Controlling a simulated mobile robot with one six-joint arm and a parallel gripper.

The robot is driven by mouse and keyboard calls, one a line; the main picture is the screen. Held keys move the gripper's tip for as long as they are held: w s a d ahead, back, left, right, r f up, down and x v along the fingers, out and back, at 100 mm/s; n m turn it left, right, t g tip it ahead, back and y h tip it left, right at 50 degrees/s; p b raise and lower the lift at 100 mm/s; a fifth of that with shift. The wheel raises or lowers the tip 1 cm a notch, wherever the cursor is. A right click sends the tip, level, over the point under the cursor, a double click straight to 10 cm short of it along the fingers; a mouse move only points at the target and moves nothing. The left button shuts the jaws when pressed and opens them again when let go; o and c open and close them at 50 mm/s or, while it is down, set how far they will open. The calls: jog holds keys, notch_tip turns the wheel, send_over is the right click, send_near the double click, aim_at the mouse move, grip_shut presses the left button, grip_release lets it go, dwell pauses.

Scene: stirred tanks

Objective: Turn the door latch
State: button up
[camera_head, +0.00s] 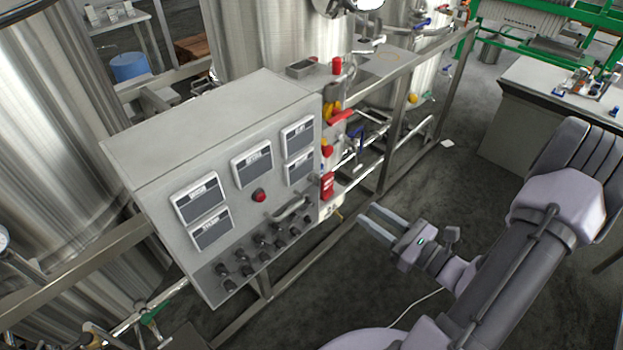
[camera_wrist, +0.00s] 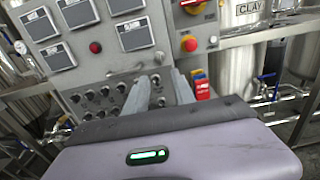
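A grey control cabinet (camera_head: 215,130) with several display panels stands in the middle of the head view. A grey bar-like handle (camera_head: 291,209), which looks like the latch, is on the lower right of its front, above rows of black knobs.
A red button (camera_head: 259,195) sits on the cabinet front. Red and yellow switches (camera_wrist: 189,43) are on its right side in the wrist view. Steel tanks (camera_head: 265,45) and pipe frames stand behind. The dark floor (camera_head: 330,270) between cabinet and arm is mostly clear.

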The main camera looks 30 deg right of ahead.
aim_at(320, 181)
jog(key=b+x, duration=0.1)
jog(key=x, duration=1.3)
jog(key=shift+w+a, duration=0.2)
jog(key=shift+w, duration=0.15)
grip_shut()
